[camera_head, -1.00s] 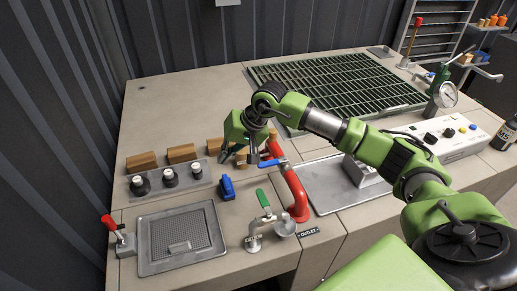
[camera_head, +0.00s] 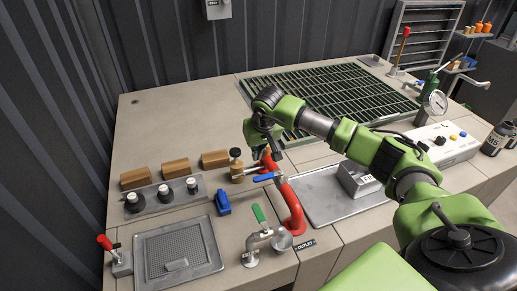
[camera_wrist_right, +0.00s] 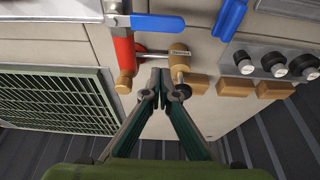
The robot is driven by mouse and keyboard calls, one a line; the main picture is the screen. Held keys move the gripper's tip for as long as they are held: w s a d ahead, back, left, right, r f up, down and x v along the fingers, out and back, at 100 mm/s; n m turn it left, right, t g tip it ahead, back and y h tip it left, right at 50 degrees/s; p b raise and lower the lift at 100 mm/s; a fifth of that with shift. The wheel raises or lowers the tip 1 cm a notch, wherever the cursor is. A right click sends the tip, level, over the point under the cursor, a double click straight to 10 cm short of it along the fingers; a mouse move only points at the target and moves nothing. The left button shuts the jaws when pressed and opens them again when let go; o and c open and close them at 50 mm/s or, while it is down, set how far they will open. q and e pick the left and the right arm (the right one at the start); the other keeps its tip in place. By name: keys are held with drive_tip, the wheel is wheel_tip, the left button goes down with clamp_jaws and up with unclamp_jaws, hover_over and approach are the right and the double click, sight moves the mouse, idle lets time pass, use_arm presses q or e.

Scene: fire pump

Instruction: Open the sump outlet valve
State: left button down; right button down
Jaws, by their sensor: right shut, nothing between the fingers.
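The outlet fitting is a small metal spout with a green-handled valve (camera_head: 258,213) at the bench's front, by a plate reading OUTLET (camera_head: 305,246). A red pipe (camera_head: 293,207) with a blue lever (camera_head: 267,177) rises just beside it. Behind is a brass fitting (camera_head: 237,165), labelled in the wrist view (camera_wrist_right: 180,55); its label is too small to read. My right gripper (camera_head: 268,152) points down behind the red pipe. In the wrist view its fingertips (camera_wrist_right: 163,76) are together and empty, close to the brass fitting. My left gripper is not in view.
A blue handle (camera_head: 222,203) and a plate with several black knobs (camera_head: 163,194) lie left of the pipe. A hatch (camera_head: 178,253) and red-handled lever (camera_head: 112,252) are at front left. A green grating (camera_head: 335,95) is behind. The back left bench top is clear.

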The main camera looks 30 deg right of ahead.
sight(268, 176)
drive_tip(key=shift+s+a+f+p, duration=0.1)
drive_tip(key=shift+s+f+p, duration=0.25)
drive_tip(key=shift+f+p, duration=0.5)
drive_tip(key=shift+s+a+f+p, duration=0.1)
drive_tip(key=shift+s+f+p, duration=0.3)
drive_tip(key=shift+f+p, duration=0.4)
drive_tip(key=shift+s+a+f+p, duration=0.1)
drive_tip(key=shift+s+f+p, duration=0.25)
drive_tip(key=shift+f+p, duration=0.45)
drive_tip(key=shift+f, duration=0.15)
drive_tip(key=shift+b, duration=0.3)
